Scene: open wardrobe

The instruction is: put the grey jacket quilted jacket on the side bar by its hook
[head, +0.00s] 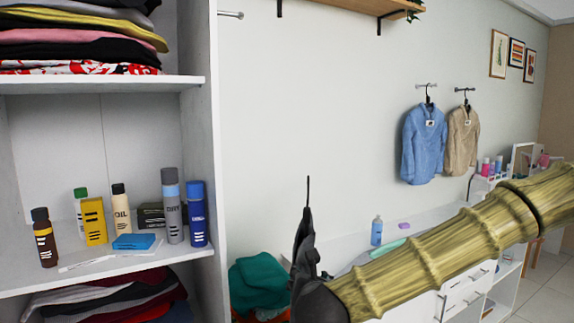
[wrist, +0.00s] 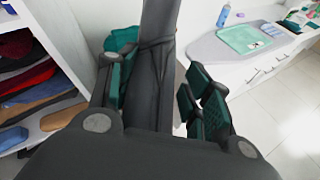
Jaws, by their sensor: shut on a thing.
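The dark grey jacket (head: 304,245) hangs upright and is seen nearly edge-on in the head view, with its thin black hook (head: 308,190) pointing up. My gripper (head: 318,300) is at its lower part, at the bottom of the view. In the wrist view, the jacket (wrist: 156,50) is a dark strip between the green-padded fingers of my gripper (wrist: 153,85), which is shut on it. A short metal side bar (head: 231,14) sticks out from the wardrobe's outer side, above and left of the hook and apart from it. The jacket's lower part is hidden.
The wardrobe (head: 212,150) stands left, its shelves holding folded clothes and bottles. A blue jacket (head: 424,145) and a beige jacket (head: 461,142) hang on wall pegs. A green cloth (head: 260,280) lies low behind my gripper. A wooden shelf (head: 360,6) is overhead; the wall between is bare.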

